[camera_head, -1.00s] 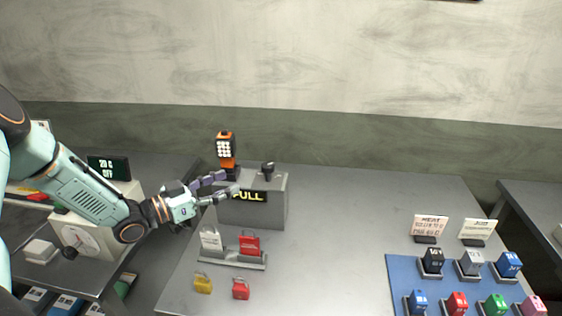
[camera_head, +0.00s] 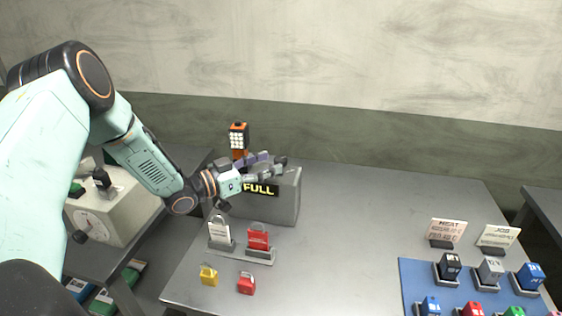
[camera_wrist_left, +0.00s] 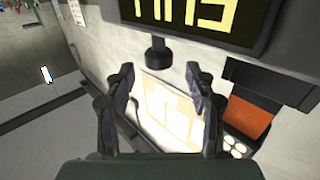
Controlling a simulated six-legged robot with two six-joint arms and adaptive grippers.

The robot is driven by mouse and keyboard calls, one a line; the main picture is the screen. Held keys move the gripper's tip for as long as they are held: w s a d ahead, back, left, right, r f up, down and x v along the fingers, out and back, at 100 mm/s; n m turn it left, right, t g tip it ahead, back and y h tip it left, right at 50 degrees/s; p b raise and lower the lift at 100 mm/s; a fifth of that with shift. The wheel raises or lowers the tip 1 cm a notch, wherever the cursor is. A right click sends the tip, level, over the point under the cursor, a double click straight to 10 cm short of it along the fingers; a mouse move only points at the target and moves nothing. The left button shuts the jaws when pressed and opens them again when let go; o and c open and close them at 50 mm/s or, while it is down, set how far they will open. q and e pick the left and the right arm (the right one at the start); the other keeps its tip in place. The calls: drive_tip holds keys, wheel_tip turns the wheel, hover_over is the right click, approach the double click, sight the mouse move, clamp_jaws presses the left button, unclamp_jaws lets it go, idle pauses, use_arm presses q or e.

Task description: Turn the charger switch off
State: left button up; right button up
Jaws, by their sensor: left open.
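The charger (camera_head: 284,207) is a grey box on the bench with a lit yellow "FULL" display (camera_head: 260,190) on its front. A dark knob-like switch (camera_head: 281,161) stands on its top at the right. My left gripper (camera_head: 270,166) is just above the charger's top, its fingers pointing right at the switch. In the left wrist view my left gripper (camera_wrist_left: 160,72) is open and empty, and a dark round-ended knob (camera_wrist_left: 158,52) shows between and just past the fingertips, below the inverted display (camera_wrist_left: 200,18). Contact cannot be told. The right gripper is not in view.
An orange lamp (camera_head: 238,137) with white lights stands behind the charger. A blue mat (camera_head: 412,285) with several coloured blocks lies right. The bench middle is clear.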

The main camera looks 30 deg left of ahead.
sight(275, 161)
use_arm(q)
drive_tip(key=shift+x, duration=2.25)
drive_tip(key=shift+d, duration=0.1)
drive_tip(key=shift+c, duration=0.4)
clamp_jaws()
